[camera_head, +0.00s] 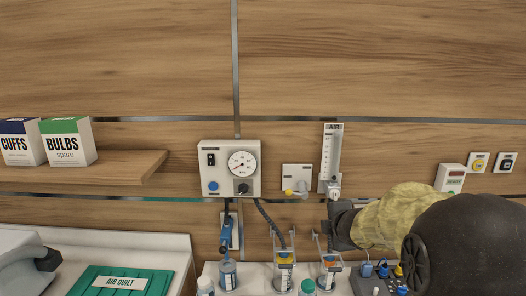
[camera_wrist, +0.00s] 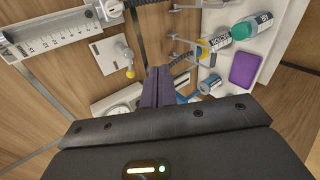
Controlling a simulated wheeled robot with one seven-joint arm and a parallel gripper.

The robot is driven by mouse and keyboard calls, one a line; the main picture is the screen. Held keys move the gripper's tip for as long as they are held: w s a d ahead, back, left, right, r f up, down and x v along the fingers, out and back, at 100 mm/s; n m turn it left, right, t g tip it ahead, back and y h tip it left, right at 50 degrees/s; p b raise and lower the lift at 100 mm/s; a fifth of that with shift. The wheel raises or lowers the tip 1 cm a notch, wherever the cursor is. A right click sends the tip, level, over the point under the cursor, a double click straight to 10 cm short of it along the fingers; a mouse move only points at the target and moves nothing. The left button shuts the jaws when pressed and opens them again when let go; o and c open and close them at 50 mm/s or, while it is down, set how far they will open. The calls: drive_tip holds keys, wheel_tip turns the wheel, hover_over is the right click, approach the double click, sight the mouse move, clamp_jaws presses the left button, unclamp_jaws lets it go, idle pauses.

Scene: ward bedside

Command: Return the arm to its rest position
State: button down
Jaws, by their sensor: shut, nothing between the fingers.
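My arm reaches in from the right in the head view, with a yellowish cover and a large black rounded link. My gripper (camera_head: 338,222) points left toward the wall, just below the AIR flowmeter (camera_head: 331,160). In the wrist view my gripper (camera_wrist: 158,78) shows its two dark fingers pressed together, with nothing between them. The fingertips sit in front of the wall equipment. Part of the gripper's body is hidden behind the arm in the head view.
A gauge unit (camera_head: 229,168) and a wall outlet (camera_head: 297,178) are left of the gripper. Bottles and holders stand on the counter below, with a purple pad (camera_wrist: 245,70) there. Boxes (camera_head: 66,142) sit on a shelf. A green AIR QUILT pack (camera_head: 122,282) lies at lower left.

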drive_tip(key=s+a+f+m+g, duration=0.1)
drive_tip(key=s+f+m+g, duration=0.2)
drive_tip(key=s+m, duration=0.3)
drive_tip(key=s+a+f+m+g, duration=0.1)
drive_tip(key=s+f+m+g, duration=0.1)
drive_tip(key=s+f+m, duration=0.4)
drive_tip(key=s+a+f+m+g, duration=0.1)
drive_tip(key=s+f+m+g, duration=0.2)
drive_tip(key=s, duration=0.8)
wheel_tip(320, 180, down, 2)
drive_tip(key=m, duration=0.4)
drive_tip(key=shift+s+a+f+g, duration=0.2)
drive_tip(key=shift+s+a+g, duration=0.1)
drive_tip(key=shift+s, duration=0.1)
drive_tip(key=c, duration=2.1)
unclamp_jaws()
drive_tip(key=shift+d, duration=0.1)
